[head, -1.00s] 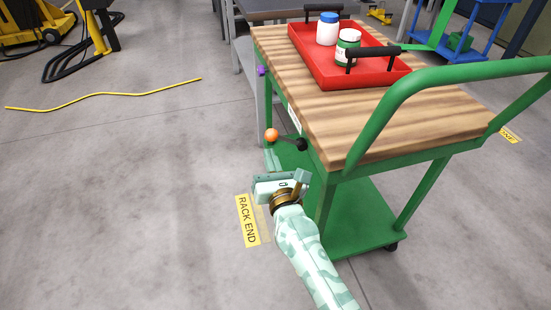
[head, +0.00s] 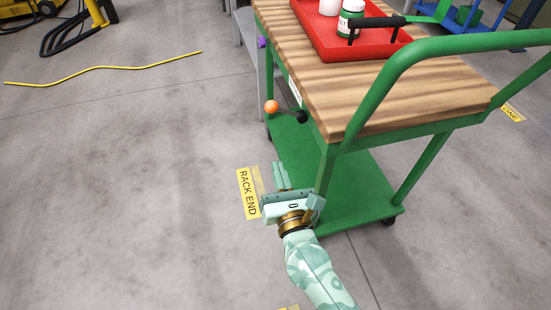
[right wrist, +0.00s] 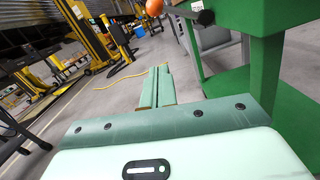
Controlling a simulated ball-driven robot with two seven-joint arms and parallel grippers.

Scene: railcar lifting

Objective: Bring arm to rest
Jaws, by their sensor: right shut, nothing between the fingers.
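My right gripper (head: 281,176) is in the lower middle of the head view, beside the near left leg of the green cart (head: 345,190). Its two fingers lie together with nothing between them, as the right wrist view (right wrist: 156,88) also shows. The cart has a wooden top (head: 400,110) and a lever with an orange ball knob (head: 271,107), which is beyond the fingers and apart from them. The knob also shows at the top of the right wrist view (right wrist: 154,7). My left gripper is not in view.
A red tray (head: 375,48) with a green-labelled jar (head: 350,20) and a white container (head: 329,6) is on the cart top. A "RACK END" floor label (head: 247,193) lies left of the gripper. A yellow cable (head: 105,68) crosses the open floor at left.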

